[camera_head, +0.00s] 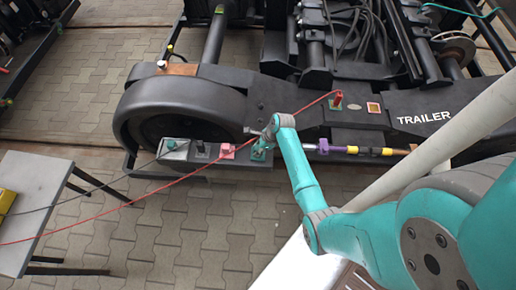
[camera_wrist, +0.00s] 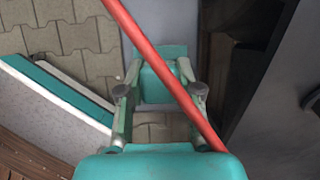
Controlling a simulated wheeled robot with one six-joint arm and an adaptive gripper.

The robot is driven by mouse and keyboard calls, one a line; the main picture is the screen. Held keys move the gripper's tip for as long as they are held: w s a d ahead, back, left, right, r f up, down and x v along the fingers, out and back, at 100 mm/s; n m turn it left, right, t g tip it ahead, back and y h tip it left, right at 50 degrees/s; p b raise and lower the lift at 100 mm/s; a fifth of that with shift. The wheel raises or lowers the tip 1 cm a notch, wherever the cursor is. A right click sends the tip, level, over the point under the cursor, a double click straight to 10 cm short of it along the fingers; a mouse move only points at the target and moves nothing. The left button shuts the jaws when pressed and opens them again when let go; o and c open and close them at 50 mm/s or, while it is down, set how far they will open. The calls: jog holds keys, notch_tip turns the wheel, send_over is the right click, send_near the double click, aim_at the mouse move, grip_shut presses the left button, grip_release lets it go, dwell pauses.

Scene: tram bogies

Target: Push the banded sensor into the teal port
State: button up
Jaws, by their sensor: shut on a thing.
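My gripper (camera_head: 262,145) points down over the right end of a row of coloured ports on the dark bar below the wheel. The teal port (camera_head: 258,154) is there, right under or at my fingertips and partly covered by them. In the wrist view, my gripper's fingers (camera_wrist: 160,98) are closed in around something, with a teal block (camera_wrist: 158,82) between and beyond them. The banded sensor itself is hidden by my gripper and hardly shows; I cannot tell how deep it sits.
A red cable (camera_head: 180,180) runs from a red plug (camera_head: 337,99) past my gripper to the lower left; it crosses the wrist view close up. A purple-and-yellow banded rod (camera_head: 352,150) lies right. A grey table (camera_head: 35,195) is left.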

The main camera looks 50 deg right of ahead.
jog(key=shift+f, duration=0.15)
jog(key=o, duration=1.1)
jog(key=shift+o, duration=0.2)
jog(key=v, duration=1.2)
